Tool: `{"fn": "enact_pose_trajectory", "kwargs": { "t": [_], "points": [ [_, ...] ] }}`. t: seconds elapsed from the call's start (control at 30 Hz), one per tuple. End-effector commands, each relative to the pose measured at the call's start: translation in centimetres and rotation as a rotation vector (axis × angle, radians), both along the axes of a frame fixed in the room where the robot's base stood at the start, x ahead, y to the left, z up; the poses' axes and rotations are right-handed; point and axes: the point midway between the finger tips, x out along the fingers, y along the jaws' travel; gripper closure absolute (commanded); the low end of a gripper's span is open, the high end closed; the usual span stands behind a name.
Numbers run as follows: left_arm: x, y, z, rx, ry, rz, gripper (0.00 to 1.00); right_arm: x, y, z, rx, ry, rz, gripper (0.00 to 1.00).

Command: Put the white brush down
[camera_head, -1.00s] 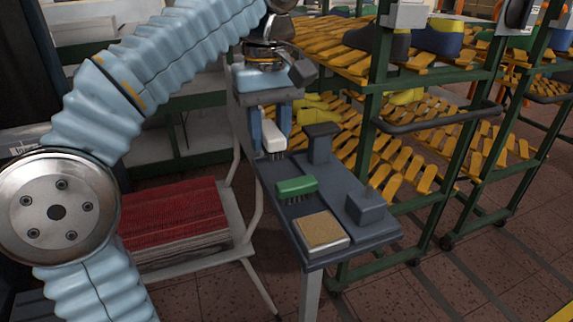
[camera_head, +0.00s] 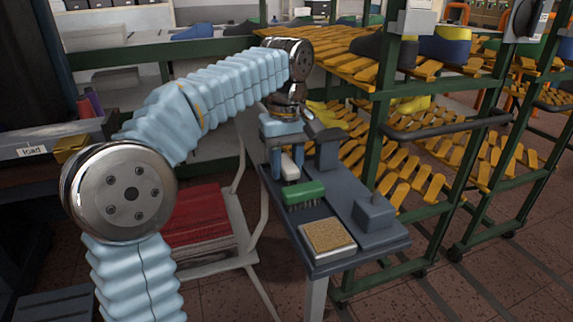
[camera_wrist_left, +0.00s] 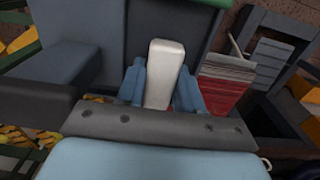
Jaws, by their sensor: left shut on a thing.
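The white brush (camera_head: 290,167) is between the fingers of my left gripper (camera_head: 288,169), at the far left end of the grey stand (camera_head: 376,244). The gripper is shut on it and points down. The brush also shows in the left wrist view (camera_wrist_left: 166,73), with a blue finger on each side. Its bristles are hidden in the head view behind the green brush (camera_head: 303,193). I cannot tell whether it touches the stand's top. My right gripper is not in view.
A tan-topped block (camera_head: 327,235) lies at the stand's near end. A green rack with yellow slats (camera_head: 395,165) is close on the right. A red stack (camera_head: 202,217) rests on a chair-like frame at left.

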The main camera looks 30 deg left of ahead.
Motion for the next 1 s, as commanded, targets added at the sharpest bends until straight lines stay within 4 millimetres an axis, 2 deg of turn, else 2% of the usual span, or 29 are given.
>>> {"fn": "enact_pose_trajectory", "kwargs": {
  "t": [0.2,0.23,0.3,0.53,0.67,0.77,1.0],
  "points": [
    [0.0,0.0,-0.4,0.000,0.000,0.000,0.94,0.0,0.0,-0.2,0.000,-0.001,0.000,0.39],
    [0.0,0.0,-0.3,0.000,0.000,0.000,0.60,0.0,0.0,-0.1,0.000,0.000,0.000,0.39],
    [0.0,0.0,-0.2,0.000,0.000,0.000,0.53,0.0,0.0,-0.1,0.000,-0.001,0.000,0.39],
    [0.0,0.0,-0.2,0.000,0.000,0.000,0.53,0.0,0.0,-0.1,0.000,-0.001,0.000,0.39],
    [0.0,0.0,0.8,-0.001,-0.002,0.000,0.53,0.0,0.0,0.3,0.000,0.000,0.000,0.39],
    [0.0,-0.1,2.6,0.000,-0.004,0.000,0.53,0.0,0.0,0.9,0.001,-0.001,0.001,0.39],
    [0.1,-0.1,8.4,-0.001,-0.003,0.000,0.53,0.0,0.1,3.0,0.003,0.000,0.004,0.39]
  ]
}}
